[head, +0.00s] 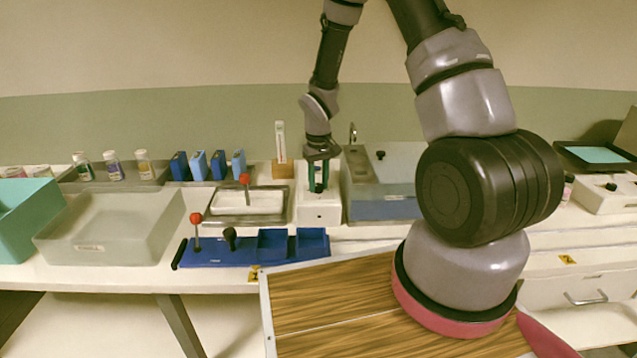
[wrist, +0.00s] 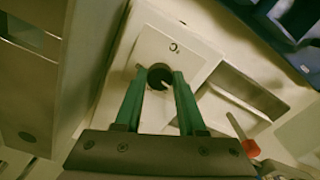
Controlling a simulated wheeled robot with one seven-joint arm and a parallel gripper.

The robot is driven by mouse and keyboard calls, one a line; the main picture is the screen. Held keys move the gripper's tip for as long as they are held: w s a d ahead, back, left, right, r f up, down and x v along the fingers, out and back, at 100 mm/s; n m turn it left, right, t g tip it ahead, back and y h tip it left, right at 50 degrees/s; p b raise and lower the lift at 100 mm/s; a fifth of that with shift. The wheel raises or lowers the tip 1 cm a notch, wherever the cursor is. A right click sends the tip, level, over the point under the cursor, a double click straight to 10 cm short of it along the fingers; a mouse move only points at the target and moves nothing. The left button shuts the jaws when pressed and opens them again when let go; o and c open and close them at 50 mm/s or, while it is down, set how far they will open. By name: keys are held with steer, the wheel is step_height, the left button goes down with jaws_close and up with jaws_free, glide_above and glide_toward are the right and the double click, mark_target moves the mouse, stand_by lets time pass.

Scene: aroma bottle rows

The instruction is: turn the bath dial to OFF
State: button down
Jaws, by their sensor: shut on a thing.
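The bath dial (wrist: 160,74) is a small round dark knob with a pale mark on its face. It sits on a white control box (wrist: 149,47) with a "°C" label; no OFF label is readable. My gripper (wrist: 161,78) has two green fingers shut on the dial, one on each side.
The bath (head: 385,207) with bluish contents adjoins the box on the right. A tray with a pale inset (head: 248,217) lies left of it. A frosted bin (head: 105,245) and several bottles (head: 113,166) are farther left.

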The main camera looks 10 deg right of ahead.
stand_by(0.4)
steer(key=c, duration=0.5)
jaws_free()
step_height(320, 180, up, 11)
step_height(320, 180, up, 18)
steer(key=m+t, duration=0.3)
glide_above(319, 186)
steer(key=s+d, duration=0.4)
steer(key=s, duration=0.3)
steer(key=s+d+r+m+t+y, duration=0.1)
steer(key=s+r+m+t+y, duration=0.1)
steer(key=s+r, duration=0.9)
steer(key=s+m+t, duration=0.1)
steer(key=s+t, duration=0.1)
steer(key=s, duration=0.2)
steer(key=shift+s+d+r+m, duration=0.15)
steer(key=shift+d+r+m, duration=0.1)
steer(key=shift+m, duration=0.15)
